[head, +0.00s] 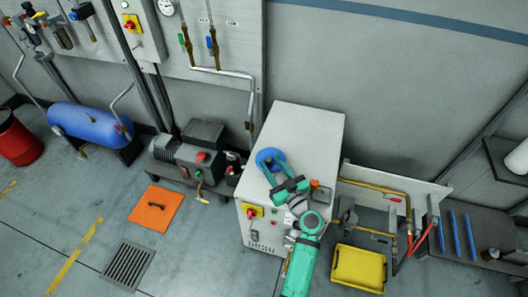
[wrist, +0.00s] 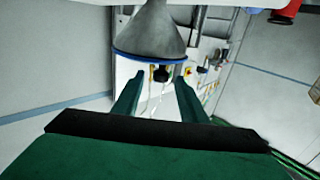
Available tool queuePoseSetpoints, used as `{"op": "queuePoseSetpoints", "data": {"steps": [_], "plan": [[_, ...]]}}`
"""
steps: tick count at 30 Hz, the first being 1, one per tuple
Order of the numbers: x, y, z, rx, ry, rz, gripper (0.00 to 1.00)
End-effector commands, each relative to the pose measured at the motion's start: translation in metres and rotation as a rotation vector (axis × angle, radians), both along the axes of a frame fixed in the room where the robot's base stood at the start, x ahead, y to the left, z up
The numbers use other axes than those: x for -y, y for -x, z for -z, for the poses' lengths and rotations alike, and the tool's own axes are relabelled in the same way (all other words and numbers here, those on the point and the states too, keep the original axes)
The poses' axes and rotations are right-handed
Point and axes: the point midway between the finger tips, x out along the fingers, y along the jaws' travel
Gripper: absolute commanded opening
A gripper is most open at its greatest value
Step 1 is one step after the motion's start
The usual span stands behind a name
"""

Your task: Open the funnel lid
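The funnel (wrist: 150,30) is a grey cone that shows upside down in the wrist view, with its blue lid (wrist: 148,62) across the wide end. In the head view the lid (head: 268,155) is a round blue disc above the white cabinet (head: 305,125). My gripper (head: 277,174) is at the lid's near side, partly covering it. In the wrist view my gripper's two green fingers (wrist: 158,98) are apart with a gap between them. A small black piece (wrist: 161,74) shows by the lid's rim between the fingers; I cannot tell whether it is the lid's knob.
A yellow bin (head: 359,268) and brass pipework (head: 375,187) stand right of the cabinet. A grey pump (head: 195,150) and an orange floor plate (head: 155,208) are on the left. The wall is behind the cabinet.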

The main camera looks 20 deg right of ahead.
Motion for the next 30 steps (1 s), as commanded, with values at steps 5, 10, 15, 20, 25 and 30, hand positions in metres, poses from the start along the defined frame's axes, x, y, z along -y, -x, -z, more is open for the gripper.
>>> {"op": "queuePoseSetpoints", "data": {"steps": [5,10,15,20,25,30], "plan": [[-0.007,-0.032,0.0,0.0,0.001,-0.002,0.39],[-0.01,-0.052,0.0,0.0,0.0,0.001,0.39],[-0.008,-0.061,0.0,-0.001,0.0,0.007,0.39],[-0.007,-0.062,0.0,-0.001,0.0,0.009,0.39],[-0.01,-0.063,0.0,-0.001,0.0,0.005,0.32],[-0.011,-0.063,0.0,-0.001,0.0,0.004,0.0]]}}
